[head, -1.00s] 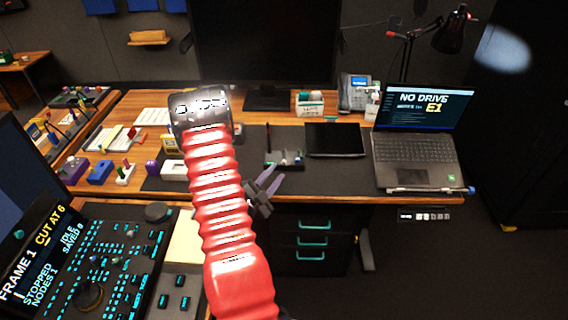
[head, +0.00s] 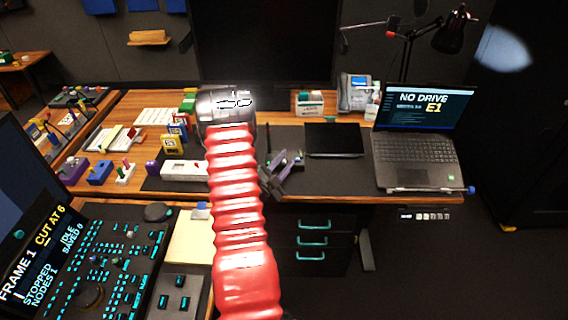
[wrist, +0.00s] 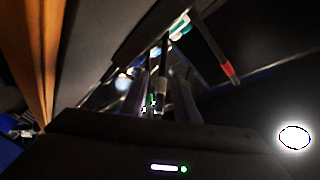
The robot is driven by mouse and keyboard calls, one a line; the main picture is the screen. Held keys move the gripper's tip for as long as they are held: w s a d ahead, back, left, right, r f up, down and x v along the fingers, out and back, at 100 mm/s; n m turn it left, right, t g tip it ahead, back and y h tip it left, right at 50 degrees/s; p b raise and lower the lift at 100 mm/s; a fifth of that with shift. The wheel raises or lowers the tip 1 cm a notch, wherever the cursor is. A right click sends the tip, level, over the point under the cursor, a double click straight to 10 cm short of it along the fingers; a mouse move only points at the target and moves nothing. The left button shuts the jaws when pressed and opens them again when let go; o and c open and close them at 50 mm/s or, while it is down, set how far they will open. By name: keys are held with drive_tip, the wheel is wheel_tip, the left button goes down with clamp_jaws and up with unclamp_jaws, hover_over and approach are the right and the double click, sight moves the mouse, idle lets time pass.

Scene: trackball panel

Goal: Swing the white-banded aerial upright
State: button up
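My gripper (head: 287,164) is over the front edge of the middle desk, its two purple fingers apart. In the wrist view the dark fingers (wrist: 160,100) also stand apart, with a dark, blurred shape between them. A rod with a pale band (wrist: 155,52) shows just beyond the fingers and may be the white-banded aerial; it looks tilted. Another rod with a red band (wrist: 228,68) slants at upper right. A thin dark upright rod (head: 269,139) stands on the mat behind my gripper. The small device beneath the fingers is partly hidden, so contact cannot be told.
A black tablet (head: 333,140) and an open laptop (head: 415,150) are on the desk at right. A white switch box (head: 184,171) and several coloured blocks are at left. A control console (head: 100,260) fills the lower left. A large monitor (head: 262,45) stands behind.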

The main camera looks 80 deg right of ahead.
clamp_jaws()
